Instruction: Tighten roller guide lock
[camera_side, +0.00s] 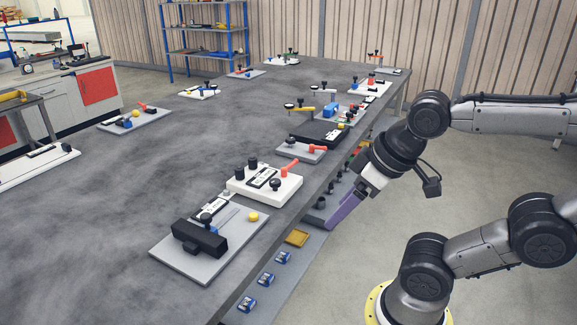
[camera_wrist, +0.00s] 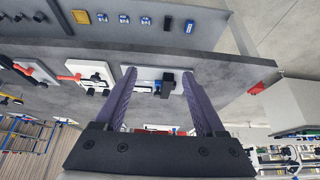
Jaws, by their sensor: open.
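No part is labelled clearly enough to tell which one is the roller guide lock. The nearest fixture is a black block (camera_side: 200,238) with a black knob on a grey plate (camera_side: 178,262). Behind it, a white block (camera_side: 263,186) carries black knobs and a red lever (camera_side: 290,168). My gripper (camera_side: 318,224) has purple fingers and hangs beyond the table's right edge, apart from these fixtures. In the wrist view my gripper (camera_wrist: 158,75) is open and empty, with a black block (camera_wrist: 168,84) seen between the fingers in the distance.
The grey table (camera_side: 130,195) has wide bare room on its left. A lower shelf (camera_side: 255,303) along its right edge holds blue parts (camera_side: 283,257) and a yellow tray (camera_side: 297,237). More fixtures, including a small red-lever one (camera_side: 302,150), line the table farther back.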

